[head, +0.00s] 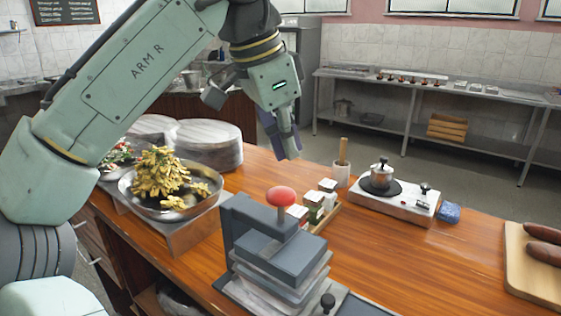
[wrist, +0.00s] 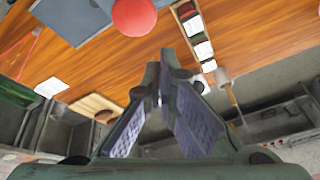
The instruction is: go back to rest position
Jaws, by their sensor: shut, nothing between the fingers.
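My gripper (head: 288,146) hangs in the air over the wooden counter (head: 372,264), with its fingers pointing down. In the wrist view my gripper (wrist: 160,82) has its fingertips together, with nothing between them. It stands apart from the things on the counter. A grey press with a red knob (head: 281,197) stands nearer the front, below the gripper in the head view. The red knob (wrist: 134,15) also shows at the top of the wrist view.
A pan of yellow food (head: 160,175) stands at left, near my arm. Bare wood lies right of the press.

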